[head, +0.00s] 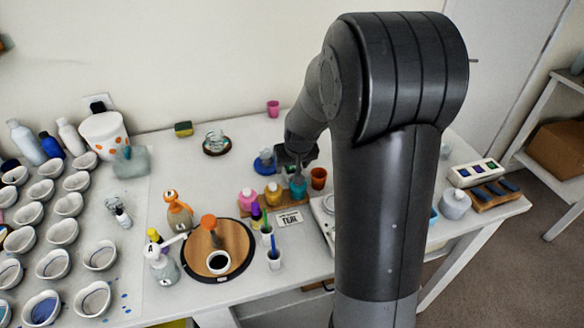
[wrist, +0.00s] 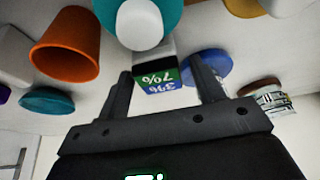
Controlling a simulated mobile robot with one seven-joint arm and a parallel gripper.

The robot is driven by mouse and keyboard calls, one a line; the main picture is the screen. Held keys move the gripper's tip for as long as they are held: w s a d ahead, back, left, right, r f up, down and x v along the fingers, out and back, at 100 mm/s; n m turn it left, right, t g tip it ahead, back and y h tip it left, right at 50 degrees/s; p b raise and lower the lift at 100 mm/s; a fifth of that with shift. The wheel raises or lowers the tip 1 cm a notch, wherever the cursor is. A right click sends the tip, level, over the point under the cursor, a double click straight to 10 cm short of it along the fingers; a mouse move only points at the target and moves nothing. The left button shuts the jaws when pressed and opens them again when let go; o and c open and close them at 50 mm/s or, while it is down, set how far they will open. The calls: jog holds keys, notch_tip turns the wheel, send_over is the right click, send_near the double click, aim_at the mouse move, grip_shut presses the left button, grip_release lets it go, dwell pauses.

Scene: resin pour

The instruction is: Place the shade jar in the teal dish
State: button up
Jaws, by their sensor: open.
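Shade jars stand on a wooden board. The teal jar (head: 298,187) is beside the yellow-orange jar (head: 273,193) and pink jar (head: 248,199); a card (head: 289,219) in front reads "TEAL". My gripper (head: 298,160) is open and empty, just behind and above the teal jar. In the wrist view, which looks upside down, the teal jar's white lid (wrist: 139,24) is at the top edge, beyond the open fingers of my gripper (wrist: 164,88). A flat teal dish (wrist: 46,101) lies at the left there; my arm seems to hide it in the head view.
An orange cup (head: 318,178) stands close right of the teal jar. A blue dish (head: 263,163) lies left of my gripper. A box with green and blue labels (wrist: 157,77) shows between my fingers. A round wooden turntable (head: 236,245) is at the front left.

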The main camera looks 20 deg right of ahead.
jog(key=s+a+r, duration=0.3)
jog(key=s+r, duration=1.2)
jog(key=r, duration=0.1)
jog(key=shift+s+r+t, duration=0.25)
jog(key=shift+s+t, duration=0.15)
jog(key=shift+o, duration=0.4)
jog(key=s+a+r, duration=0.1)
jog(key=s, duration=1.1)
jog(key=shift+s+a, duration=0.2)
jog(key=shift+a, duration=0.05)
jog(key=shift+r, duration=0.1)
jog(key=w+d+f, duration=0.2)
jog(key=w+f, duration=0.1)
jog(key=w, duration=0.5)
jog(key=w+d+f, duration=0.1)
jog(key=w+f, duration=0.3)
jog(key=w, duration=0.5)
jog(key=w+d+f, duration=0.2)
jog(key=w+f, duration=0.1)
jog(key=w, duration=0.5)
jog(key=shift+g, duration=0.4)
jog(key=x, duration=1)
jog(key=shift+a+f, duration=0.15)
jog(key=shift+a, duration=0.1)
